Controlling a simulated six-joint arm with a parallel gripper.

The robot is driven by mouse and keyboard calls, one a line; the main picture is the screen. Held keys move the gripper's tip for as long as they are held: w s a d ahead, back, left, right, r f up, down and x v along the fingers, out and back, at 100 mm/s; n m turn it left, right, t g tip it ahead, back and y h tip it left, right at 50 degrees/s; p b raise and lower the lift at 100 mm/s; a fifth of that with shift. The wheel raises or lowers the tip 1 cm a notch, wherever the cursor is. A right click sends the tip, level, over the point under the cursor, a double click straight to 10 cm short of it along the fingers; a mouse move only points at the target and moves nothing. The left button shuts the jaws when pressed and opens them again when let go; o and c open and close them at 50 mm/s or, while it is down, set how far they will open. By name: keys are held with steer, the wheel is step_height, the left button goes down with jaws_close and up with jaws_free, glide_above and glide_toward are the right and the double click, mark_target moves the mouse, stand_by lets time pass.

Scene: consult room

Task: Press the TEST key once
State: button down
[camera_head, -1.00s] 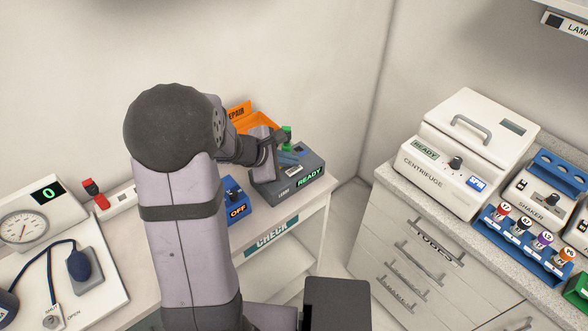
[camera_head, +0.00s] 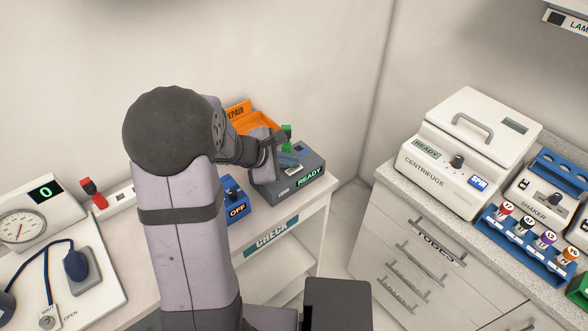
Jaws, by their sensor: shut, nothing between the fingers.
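A dark grey tester box (camera_head: 288,188) stands on the white table marked CHECK. No key marked TEST can be read; my arm and gripper cover part of the box's top. My gripper (camera_head: 284,158) is shut and empty, over the box's upper face. Whether it touches the box cannot be told. A small green part (camera_head: 287,131) shows just behind my gripper, and a blue item (camera_head: 290,160) shows beside it.
An orange REPAIR tray (camera_head: 248,120) stands behind the box. A blue unit showing OFF (camera_head: 237,208) is left of it. A red switch (camera_head: 93,192) and a pressure gauge (camera_head: 22,227) are at the left. The centrifuge (camera_head: 447,176) and shaker (camera_head: 532,205) stand on the right counter.

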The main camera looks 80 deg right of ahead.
mark_target(291, 171)
steer(key=shift+f+b, duration=0.45)
steer(key=shift+b, duration=0.15)
stand_by(0.7)
steer(key=shift+r, duration=0.15)
stand_by(0.3)
steer(key=shift+r+p, duration=0.7)
steer(key=shift+r, duration=0.05)
steer(key=shift+r+p, duration=2)
steer(key=shift+r, duration=0.5)
